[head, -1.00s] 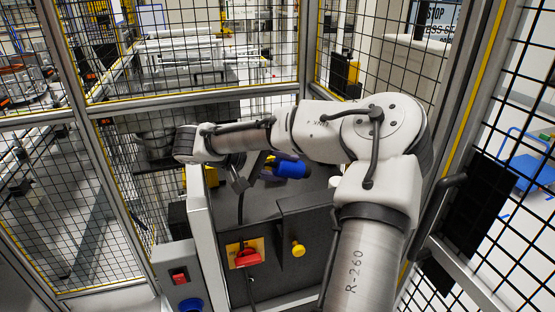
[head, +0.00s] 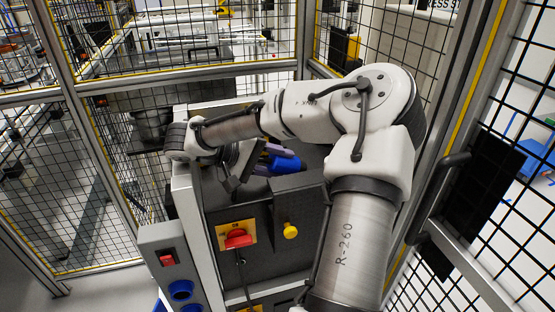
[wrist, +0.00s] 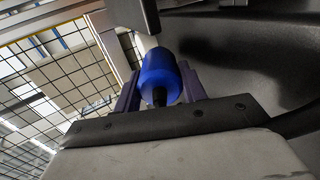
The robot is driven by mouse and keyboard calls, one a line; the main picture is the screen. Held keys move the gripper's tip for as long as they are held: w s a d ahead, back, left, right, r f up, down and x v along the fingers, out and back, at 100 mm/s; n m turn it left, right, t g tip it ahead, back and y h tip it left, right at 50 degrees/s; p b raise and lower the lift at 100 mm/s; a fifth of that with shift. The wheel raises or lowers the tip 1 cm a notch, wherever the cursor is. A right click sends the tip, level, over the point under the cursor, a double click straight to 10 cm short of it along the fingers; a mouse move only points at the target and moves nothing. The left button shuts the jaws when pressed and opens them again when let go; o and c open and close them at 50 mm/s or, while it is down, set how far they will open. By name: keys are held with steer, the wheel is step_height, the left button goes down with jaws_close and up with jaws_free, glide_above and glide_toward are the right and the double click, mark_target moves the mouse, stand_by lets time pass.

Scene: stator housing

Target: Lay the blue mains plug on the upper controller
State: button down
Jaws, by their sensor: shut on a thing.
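The blue mains plug (head: 285,163) is held in my gripper (head: 268,159), whose purple fingers show beside it. In the wrist view the plug (wrist: 160,76) sits between the two purple fingers of my gripper (wrist: 159,70), with a dark stub toward the palm. A dark box (head: 265,213) with a red rotary switch on a yellow plate and a yellow knob stands just in front of and below the plug; it may be the upper controller. I cannot tell whether the plug touches the surface behind it. My arm hides part of that area.
A grey post (head: 188,225) stands left of the dark box. A switch box (head: 170,262) with a red rocker and blue sockets is at lower left. Another yellow plate (head: 252,308) shows at the bottom edge. Mesh fencing (head: 105,190) encloses the left, back and right.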

steer(key=c, duration=0.7)
jaws_free()
